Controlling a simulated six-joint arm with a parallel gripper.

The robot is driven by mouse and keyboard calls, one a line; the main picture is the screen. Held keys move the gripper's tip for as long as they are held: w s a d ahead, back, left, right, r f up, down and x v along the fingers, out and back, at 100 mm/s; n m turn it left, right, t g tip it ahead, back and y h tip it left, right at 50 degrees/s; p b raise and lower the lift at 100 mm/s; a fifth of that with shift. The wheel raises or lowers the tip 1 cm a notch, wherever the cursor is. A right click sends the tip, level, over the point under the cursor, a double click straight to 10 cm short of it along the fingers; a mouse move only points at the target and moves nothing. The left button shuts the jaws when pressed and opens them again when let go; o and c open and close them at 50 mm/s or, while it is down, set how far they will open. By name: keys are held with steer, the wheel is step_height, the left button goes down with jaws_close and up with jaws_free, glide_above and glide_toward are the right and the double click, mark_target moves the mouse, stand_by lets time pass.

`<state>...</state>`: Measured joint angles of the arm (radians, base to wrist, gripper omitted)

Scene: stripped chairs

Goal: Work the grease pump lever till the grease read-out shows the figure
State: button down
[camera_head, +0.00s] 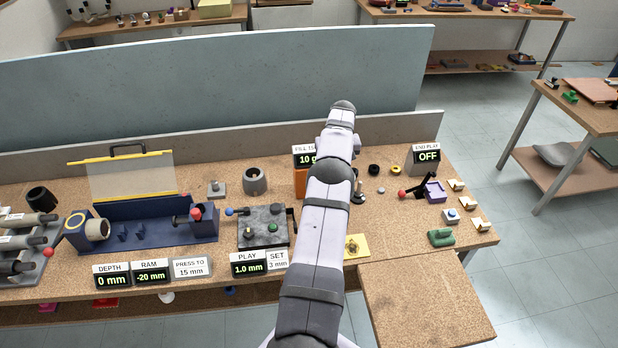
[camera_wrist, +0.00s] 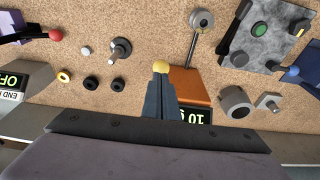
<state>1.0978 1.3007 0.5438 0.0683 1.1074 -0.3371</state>
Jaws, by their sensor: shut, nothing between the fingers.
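The orange grease pump (camera_head: 300,183) stands on the bench, partly hidden behind my arm. Its read-out (camera_head: 307,160) shows 10 g, and the card (camera_head: 303,149) above it begins "FILL 15", the rest covered. In the wrist view the orange body (camera_wrist: 192,86) lies beside my fingers, with the read-out (camera_wrist: 195,115) upside down. A yellow ball knob (camera_wrist: 161,66), apparently the lever's, shows right at the tips of my gripper (camera_wrist: 160,82). The fingers are shut together and empty; I cannot tell whether they touch the knob. The lever's shaft is hidden. In the head view my arm hides the gripper.
A grey rod with a round end (camera_wrist: 201,20) runs out from the pump. Black rings (camera_wrist: 90,83), a yellow ring (camera_wrist: 65,76) and an upright pin (camera_wrist: 121,48) stand nearby. A low wall (camera_head: 400,130) backs the bench.

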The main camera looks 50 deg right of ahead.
steer(key=shift+f, duration=0.2)
stand_by(0.6)
steer(key=shift+f+b, duration=3.15)
steer(key=shift+f, duration=0.75)
steer(key=shift+r, duration=0.15)
steer(key=shift+r+p, duration=3.7)
steer(key=shift+r, duration=2.25)
